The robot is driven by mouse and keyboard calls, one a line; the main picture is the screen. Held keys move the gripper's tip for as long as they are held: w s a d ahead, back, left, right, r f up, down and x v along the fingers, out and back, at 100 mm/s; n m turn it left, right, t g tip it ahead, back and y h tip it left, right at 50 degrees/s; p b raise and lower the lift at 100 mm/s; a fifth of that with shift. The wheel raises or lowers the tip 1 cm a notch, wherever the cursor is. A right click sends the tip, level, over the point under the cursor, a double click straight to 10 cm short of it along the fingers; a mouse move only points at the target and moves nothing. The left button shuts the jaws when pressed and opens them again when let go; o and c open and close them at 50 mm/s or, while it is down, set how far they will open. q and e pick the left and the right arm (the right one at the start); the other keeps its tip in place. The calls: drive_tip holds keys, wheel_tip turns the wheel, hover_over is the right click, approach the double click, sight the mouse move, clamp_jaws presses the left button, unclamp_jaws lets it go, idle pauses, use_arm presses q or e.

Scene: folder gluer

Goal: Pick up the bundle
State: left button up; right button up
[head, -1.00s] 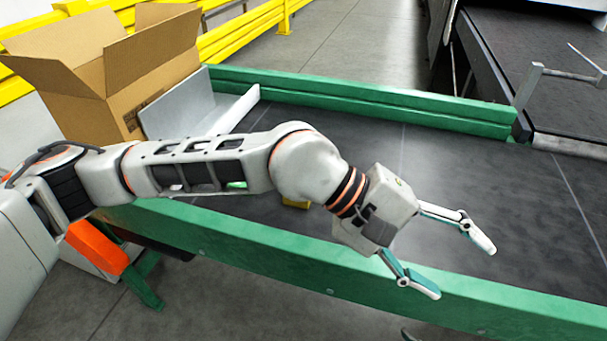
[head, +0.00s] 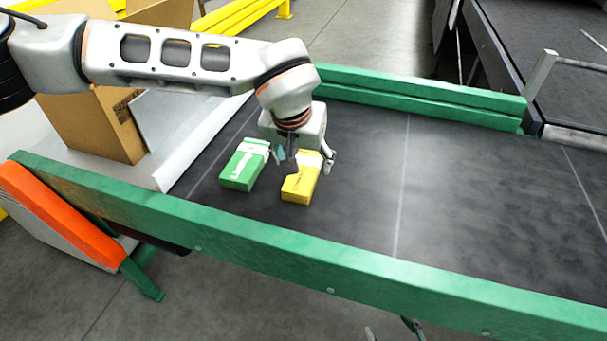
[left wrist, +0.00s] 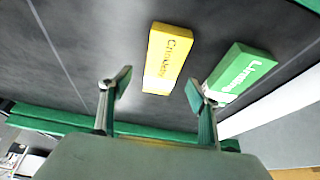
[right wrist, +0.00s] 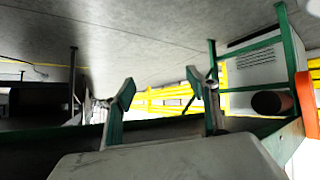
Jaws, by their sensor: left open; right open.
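Two cartons lie side by side on the dark conveyor belt: a green one (head: 242,168) and a yellow one (head: 298,188). No band joining them is visible. My left gripper (head: 304,160) is open, just above and behind the yellow carton, hiding part of its far end. In the left wrist view the yellow carton (left wrist: 168,58) lies ahead of the open fingers (left wrist: 157,88), with the green carton (left wrist: 240,72) to the right. Nothing is between the fingers. My right gripper (head: 391,331) barely shows at the bottom edge; in the right wrist view it is open and empty (right wrist: 160,86).
A green side rail (head: 260,245) runs along the belt's near side, another (head: 420,97) along the far side. An open cardboard box (head: 95,125) stands at the left beside a pale metal plate (head: 180,125). The belt (head: 470,190) to the right is clear.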

sight(304, 169)
use_arm(q)
drive_tip(key=x, duration=0.3)
drive_tip(key=shift+a+f, duration=0.2)
drive_tip(key=shift+f, duration=0.2)
drive_tip(key=shift+w+f, duration=0.15)
drive_tip(key=shift+c, duration=0.7)
drive_tip(key=c, duration=1.1)
drive_tip(key=shift+c, duration=0.2)
drive_tip(key=shift+r, duration=0.6)
wheel_tip(304, 169, up, 18)
drive_tip(key=p, duration=0.2)
drive_tip(key=s+a+n+y+p, duration=0.1)
drive_tip(key=s+a+n, duration=0.2)
drive_tip(key=a, duration=2.1)
drive_tip(key=shift+s+a+r+p, duration=0.2)
drive_tip(key=shift+a+p, duration=0.05)
drive_tip(key=shift+p, duration=0.05)
use_arm(e)
drive_tip(key=shift+a+r, duration=0.2)
drive_tip(key=shift+r, duration=0.45)
drive_tip(key=shift+a+r, duration=0.15)
drive_tip(key=shift+r, duration=0.45)
drive_tip(key=shift+r, duration=0.15)
